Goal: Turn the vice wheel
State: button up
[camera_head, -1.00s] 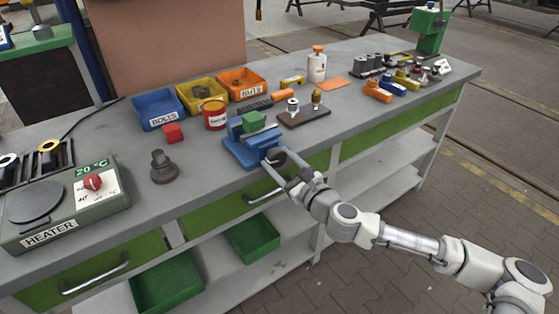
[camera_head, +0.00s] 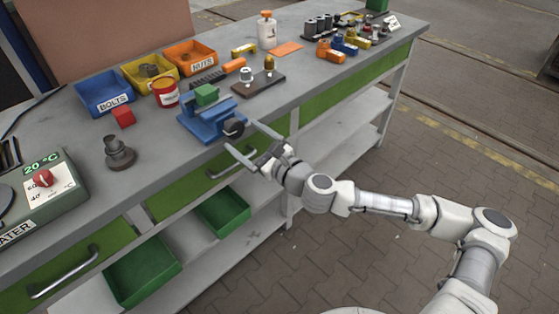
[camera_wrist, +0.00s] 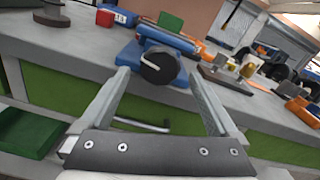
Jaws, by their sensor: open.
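The blue vice (camera_head: 208,121) sits at the front edge of the grey workbench, with a green block (camera_head: 206,95) at its jaws. Its dark round wheel (camera_head: 234,127) faces the front, and in the wrist view the wheel (camera_wrist: 158,66) shows a light mark low on its face. My gripper (camera_head: 245,141) is open and empty, in front of the bench edge and a little apart from the wheel. In the wrist view my gripper (camera_wrist: 158,80) has its fingers spread to either side of the wheel, which appears beyond the fingertips.
Left of the vice stand a red block (camera_head: 123,117) and a dark stepped part (camera_head: 118,153). A board with small fittings (camera_head: 258,86) is at its right. A drawer handle (camera_head: 230,164) lies below my gripper. The floor in front is free.

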jog(key=p+v, duration=0.7)
jog(key=v, duration=0.7)
jog(key=shift+f, duration=0.1)
dwell(0.8)
